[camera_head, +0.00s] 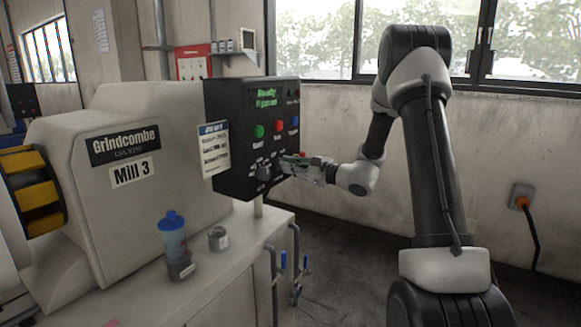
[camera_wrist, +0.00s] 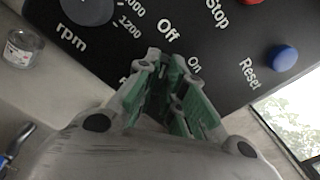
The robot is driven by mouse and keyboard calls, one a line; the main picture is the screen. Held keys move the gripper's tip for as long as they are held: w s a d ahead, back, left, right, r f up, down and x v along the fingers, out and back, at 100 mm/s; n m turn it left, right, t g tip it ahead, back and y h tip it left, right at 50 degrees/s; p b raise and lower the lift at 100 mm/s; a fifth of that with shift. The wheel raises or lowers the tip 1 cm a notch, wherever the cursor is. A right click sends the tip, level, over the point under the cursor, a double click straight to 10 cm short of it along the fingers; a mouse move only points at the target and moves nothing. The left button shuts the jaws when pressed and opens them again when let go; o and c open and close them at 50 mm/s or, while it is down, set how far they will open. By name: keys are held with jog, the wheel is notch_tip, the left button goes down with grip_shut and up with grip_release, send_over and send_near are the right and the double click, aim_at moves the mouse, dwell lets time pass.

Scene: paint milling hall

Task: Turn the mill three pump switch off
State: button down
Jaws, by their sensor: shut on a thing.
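The Mill 3 control panel (camera_head: 240,100) is a black box with a lit green display, on the right end of the mill. My gripper (camera_head: 290,160) is at the panel's lower right. In the wrist view its green-padded fingers (camera_wrist: 172,75) are closed together at the panel face, just below the "Off" and "On" labels. They are shut on the small pump switch, which the fingers hide. Which way the switch points cannot be seen. The label beside the fingers is mostly covered.
Close by are the rpm knob (camera_wrist: 88,8), the blue Reset button (camera_wrist: 282,57) and a red Stop button (camera_head: 278,126). A green button (camera_head: 258,131) is left of it. A blue-topped bottle (camera_head: 173,240) and small jar (camera_head: 218,239) stand on the bench below.

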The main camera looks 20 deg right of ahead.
jog(key=c, duration=1.5)
grip_release()
jog(key=shift+s+d, duration=0.1)
jog(key=v, duration=1.2)
